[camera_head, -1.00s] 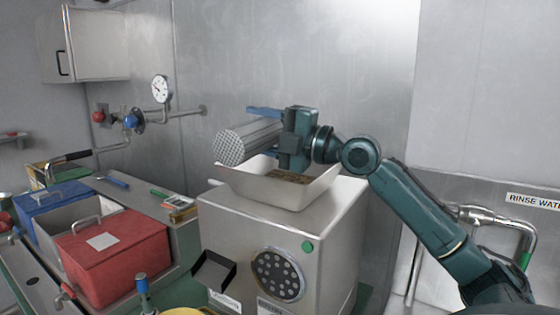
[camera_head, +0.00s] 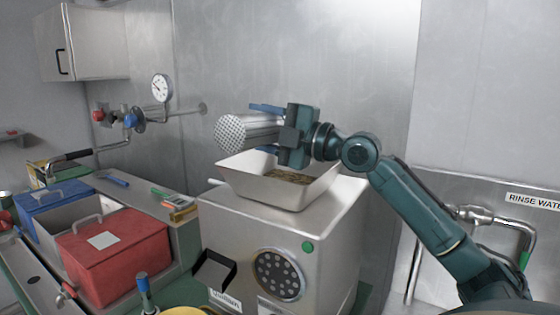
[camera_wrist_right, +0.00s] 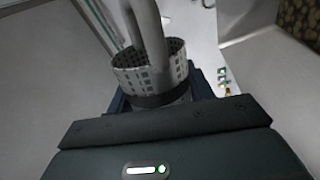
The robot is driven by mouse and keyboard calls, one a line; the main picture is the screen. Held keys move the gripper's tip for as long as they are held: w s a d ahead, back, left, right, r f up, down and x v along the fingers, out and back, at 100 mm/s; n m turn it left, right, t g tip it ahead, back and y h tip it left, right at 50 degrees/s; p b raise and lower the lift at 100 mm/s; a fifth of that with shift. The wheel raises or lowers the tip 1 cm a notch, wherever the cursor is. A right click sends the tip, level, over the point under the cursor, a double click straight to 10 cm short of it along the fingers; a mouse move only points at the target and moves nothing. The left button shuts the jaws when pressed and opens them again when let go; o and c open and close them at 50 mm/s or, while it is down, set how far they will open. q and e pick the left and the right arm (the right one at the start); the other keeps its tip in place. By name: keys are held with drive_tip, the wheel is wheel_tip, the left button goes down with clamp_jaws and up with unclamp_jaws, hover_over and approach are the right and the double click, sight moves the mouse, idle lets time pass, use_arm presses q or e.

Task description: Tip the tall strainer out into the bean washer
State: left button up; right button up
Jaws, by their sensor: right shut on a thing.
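The tall strainer (camera_head: 240,131) is a perforated metal cylinder lying on its side above the bean washer, its perforated end facing left. My right gripper (camera_head: 270,129) is shut on it. In the right wrist view the strainer (camera_wrist_right: 150,72) shows perforated walls and a handle-like bar rising from it. The bean washer (camera_head: 290,235) is a steel box with a wide hopper (camera_head: 320,188) on top, and brown beans (camera_head: 287,177) lie in the hopper. The strainer is over the hopper's left and rear part. Whether anything is still inside it is hidden. My left gripper is not in view.
A red-lidded bin (camera_head: 112,258) and a blue-lidded bin (camera_head: 50,200) sit in the counter at left. Small items (camera_head: 178,210) lie on the ledge beside the washer. A pipe with a gauge (camera_head: 162,88) runs along the back wall. A rinse-water pipe (camera_head: 500,220) stands at right.

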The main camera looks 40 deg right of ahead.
use_arm(q)
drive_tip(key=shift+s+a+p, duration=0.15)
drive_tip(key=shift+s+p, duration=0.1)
drive_tip(key=shift+p, duration=0.3)
use_arm(e)
drive_tip(key=shift+w+d+r+m+h, duration=0.15)
drive_tip(key=shift+d+r+m, duration=0.1)
drive_tip(key=shift+m, duration=0.5)
drive_tip(key=shift+d+r+m+h, duration=0.15)
drive_tip(key=shift+r+m, duration=0.05)
drive_tip(key=shift+m, duration=0.55)
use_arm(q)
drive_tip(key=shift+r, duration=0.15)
use_arm(e)
drive_tip(key=shift+d+r+m, duration=0.1)
drive_tip(key=shift+d+m, duration=0.05)
drive_tip(key=shift+m, duration=0.15)
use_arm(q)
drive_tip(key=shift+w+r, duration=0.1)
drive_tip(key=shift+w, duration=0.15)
use_arm(e)
drive_tip(key=shift+w+d, duration=0.1)
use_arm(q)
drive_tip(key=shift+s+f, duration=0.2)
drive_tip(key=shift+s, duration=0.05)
